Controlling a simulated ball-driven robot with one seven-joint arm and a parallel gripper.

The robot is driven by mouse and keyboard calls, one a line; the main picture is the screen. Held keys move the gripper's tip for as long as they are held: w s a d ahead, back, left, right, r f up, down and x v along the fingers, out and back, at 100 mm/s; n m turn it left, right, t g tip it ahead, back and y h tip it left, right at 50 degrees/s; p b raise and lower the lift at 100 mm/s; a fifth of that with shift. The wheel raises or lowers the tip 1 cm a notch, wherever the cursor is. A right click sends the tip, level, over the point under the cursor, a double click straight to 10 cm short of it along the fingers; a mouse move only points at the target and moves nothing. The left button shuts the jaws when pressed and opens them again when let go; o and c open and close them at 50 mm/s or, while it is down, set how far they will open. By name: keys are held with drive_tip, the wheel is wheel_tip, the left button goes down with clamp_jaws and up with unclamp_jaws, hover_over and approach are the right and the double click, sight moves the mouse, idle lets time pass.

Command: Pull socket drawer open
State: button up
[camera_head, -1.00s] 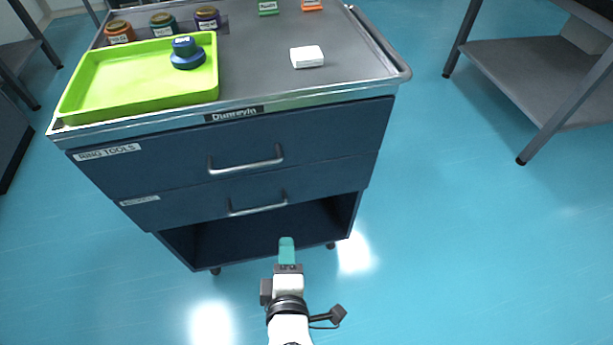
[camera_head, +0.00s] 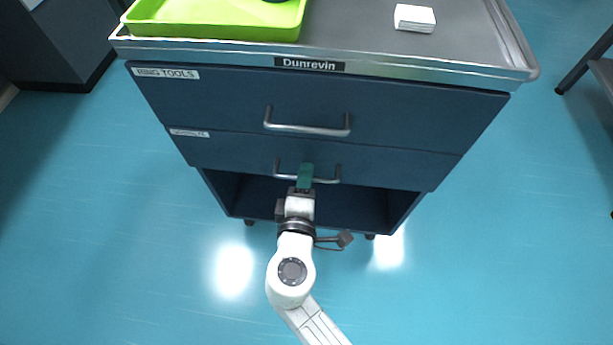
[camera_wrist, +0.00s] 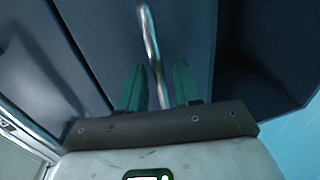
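The dark blue cabinet has two drawers. The upper drawer (camera_head: 400,115) is labelled RING TOOLS. The lower drawer (camera_head: 400,168) has a label (camera_head: 188,133) too small to read. Both look closed. The lower drawer's silver bar handle (camera_head: 325,180) is partly hidden by my gripper (camera_head: 306,172), which is at the handle's middle. In the wrist view, my gripper (camera_wrist: 159,66) is open with its green fingers on either side of the handle (camera_wrist: 150,40). I cannot tell whether either finger touches it.
The upper drawer's handle (camera_head: 305,129) is just above my gripper. A green tray (camera_head: 215,31) and a white box (camera_head: 414,18) are on the cabinet top. An open shelf space (camera_head: 345,205) is below the drawers. The blue floor (camera_head: 480,280) in front is clear.

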drive_tip(key=shift+w+f, duration=0.1)
drive_tip(key=shift+w, duration=0.4)
clamp_jaws()
idle(0.3)
